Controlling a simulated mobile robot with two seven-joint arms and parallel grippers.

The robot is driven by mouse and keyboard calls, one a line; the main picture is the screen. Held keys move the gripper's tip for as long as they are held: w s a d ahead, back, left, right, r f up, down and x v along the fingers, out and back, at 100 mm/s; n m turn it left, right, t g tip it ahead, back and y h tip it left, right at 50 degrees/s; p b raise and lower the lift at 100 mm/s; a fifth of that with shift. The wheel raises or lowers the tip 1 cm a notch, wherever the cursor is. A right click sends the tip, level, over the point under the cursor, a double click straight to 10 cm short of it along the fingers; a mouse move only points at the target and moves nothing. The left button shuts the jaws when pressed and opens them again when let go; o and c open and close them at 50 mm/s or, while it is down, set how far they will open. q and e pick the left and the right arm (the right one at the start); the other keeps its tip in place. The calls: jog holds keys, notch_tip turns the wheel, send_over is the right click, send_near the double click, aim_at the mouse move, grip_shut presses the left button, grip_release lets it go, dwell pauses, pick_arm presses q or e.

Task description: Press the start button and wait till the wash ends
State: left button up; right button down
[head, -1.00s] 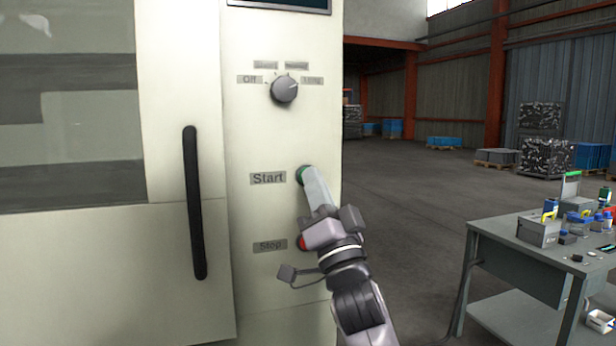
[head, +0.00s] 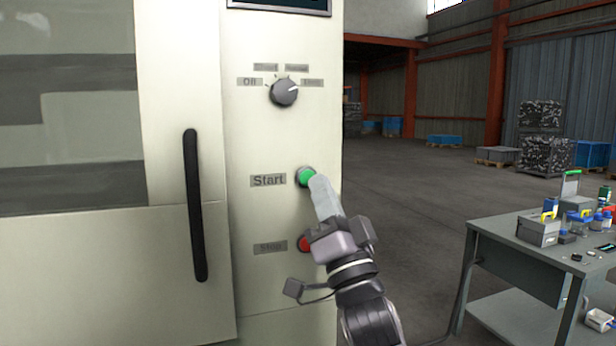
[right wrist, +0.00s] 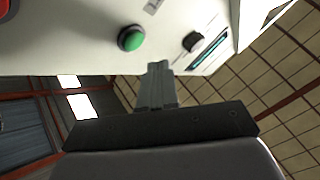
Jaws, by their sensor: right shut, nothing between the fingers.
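The green start button (head: 307,177) is on the machine's pale front panel (head: 250,215), right of the "Start" label. It shows brighter green now and also appears in the right wrist view (right wrist: 131,38). The red stop button (head: 304,244) is below it, partly behind my gripper. My right gripper (head: 317,184) is shut and empty, its fingertips just right of and below the start button. In the right wrist view the fingers (right wrist: 157,70) are together, with a visible offset from the button. My left gripper is not in view.
A rotary knob (head: 284,93) and a dark display (head: 280,4) are above the buttons. The machine door with a black handle (head: 195,205) is at left. A table (head: 500,238) with small items stands at right. Open floor lies behind it.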

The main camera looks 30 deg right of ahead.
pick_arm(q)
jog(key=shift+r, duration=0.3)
pick_arm(e)
jog(key=shift+s+a, duration=0.2)
jog(key=shift+s, duration=0.6)
jog(key=shift+s+a, duration=0.2)
jog(key=shift+s, duration=0.55)
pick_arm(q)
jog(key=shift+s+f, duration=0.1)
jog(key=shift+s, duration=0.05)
